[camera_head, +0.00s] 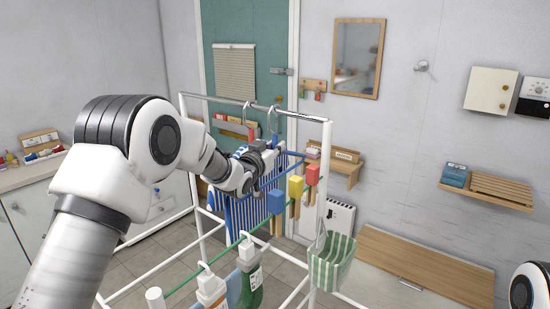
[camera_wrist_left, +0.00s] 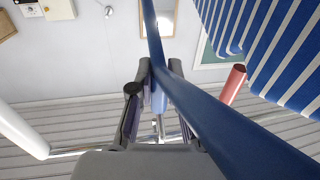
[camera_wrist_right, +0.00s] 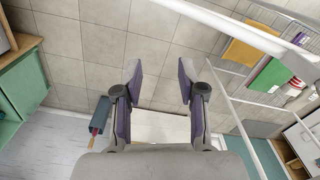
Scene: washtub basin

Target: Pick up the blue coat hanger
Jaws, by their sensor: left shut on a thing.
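The blue coat hanger (camera_head: 293,161) is at the top rail of the white drying rack, with a metal hook above it near the rail. A blue-and-white striped cloth (camera_head: 256,215) is below it. My left gripper (camera_head: 274,150) is at the hanger. In the left wrist view its fingers (camera_wrist_left: 153,88) are shut on the blue hanger (camera_wrist_left: 230,132), whose bar runs down to the right. The striped cloth (camera_wrist_left: 270,40) shows at the upper right there. My right gripper (camera_wrist_right: 160,82) is open and empty, seen only in the right wrist view.
The white rack (camera_head: 325,190) surrounds the work area. A wooden bench (camera_head: 425,265) stands at the right wall.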

